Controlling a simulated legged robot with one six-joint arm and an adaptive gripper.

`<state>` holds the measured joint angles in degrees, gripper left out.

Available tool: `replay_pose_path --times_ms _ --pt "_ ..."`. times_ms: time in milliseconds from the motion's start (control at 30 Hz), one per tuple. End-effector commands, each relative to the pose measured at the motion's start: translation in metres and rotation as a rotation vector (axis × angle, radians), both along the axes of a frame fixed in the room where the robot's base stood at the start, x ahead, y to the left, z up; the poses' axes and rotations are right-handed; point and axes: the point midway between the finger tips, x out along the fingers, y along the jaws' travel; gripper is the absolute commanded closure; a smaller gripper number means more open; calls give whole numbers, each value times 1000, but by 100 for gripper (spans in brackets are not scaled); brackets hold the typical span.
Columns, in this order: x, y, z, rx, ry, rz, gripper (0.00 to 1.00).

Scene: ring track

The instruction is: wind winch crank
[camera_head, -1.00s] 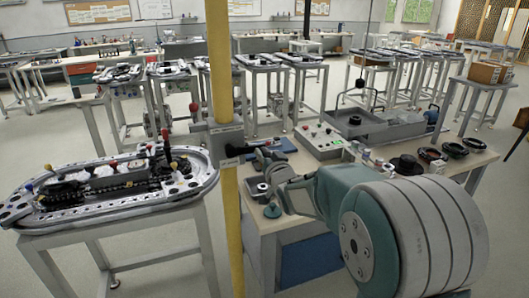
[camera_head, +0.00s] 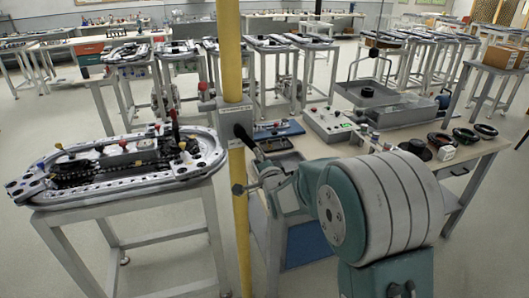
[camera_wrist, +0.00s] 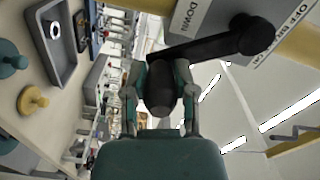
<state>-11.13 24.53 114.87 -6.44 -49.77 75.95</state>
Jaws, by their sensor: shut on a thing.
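The winch is a grey box (camera_head: 235,117) on a yellow post, left of the bench in the head view. Its black crank arm (camera_head: 246,140) slants down and right from the box. In the wrist view the crank arm (camera_wrist: 212,45) runs from a round hub at upper right to a dark handle (camera_wrist: 160,92) at the centre. My gripper (camera_wrist: 160,80) is shut around this handle, one finger on each side. In the head view my gripper (camera_head: 265,180) is small and partly hidden by my arm. A plate marked DOWN (camera_wrist: 192,15) is beside the crank.
The yellow post (camera_head: 236,210) stands close left of my arm. A bench (camera_head: 470,165) with a control box (camera_head: 333,122) and trays lies behind my arm. An oval ring track (camera_head: 110,200) on a stand is at left. Floor is clear between track stand and post.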

Motion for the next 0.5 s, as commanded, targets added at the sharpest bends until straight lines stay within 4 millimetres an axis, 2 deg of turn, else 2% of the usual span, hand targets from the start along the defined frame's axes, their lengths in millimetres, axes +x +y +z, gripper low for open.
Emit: replay_pose_path --times_ms 33,300,500 --pt "-2 4 -8 36 25 1 100" --pt "-7 19 -16 227 82 0 100" --pt "-9 26 -19 250 91 0 100"
